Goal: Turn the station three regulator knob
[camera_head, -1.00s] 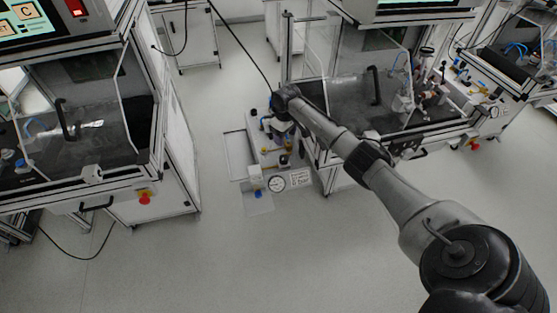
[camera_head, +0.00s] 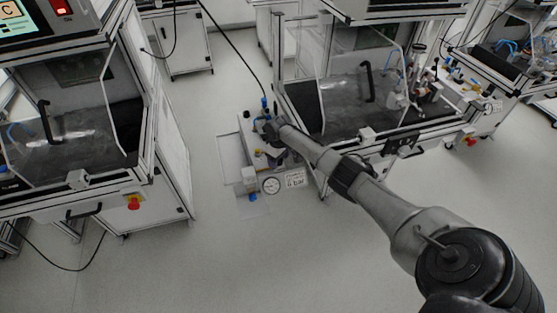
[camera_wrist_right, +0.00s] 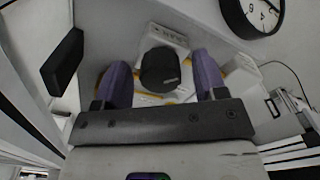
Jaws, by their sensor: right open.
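A dark round regulator knob (camera_wrist_right: 160,70) stands on a pale body in the right wrist view. My right gripper (camera_wrist_right: 161,64) is open, with one purple finger on each side of the knob. Small gaps show between knob and fingers, and I cannot tell whether the fingers reach down level with it. In the head view my right arm reaches from the lower right to the air-supply unit (camera_head: 249,178) on the left side of the middle station. The wrist covers part of that unit, and the knob is not clear there. My left gripper is out of view.
A round gauge (camera_head: 270,185) and a "6 bar" label (camera_head: 294,180) are on the unit's front; a dial (camera_wrist_right: 252,14) shows in the wrist view. A dark block (camera_wrist_right: 63,62) sits left of the fingers. The middle station (camera_head: 350,100) stands close beside the arm. Floor is clear in front.

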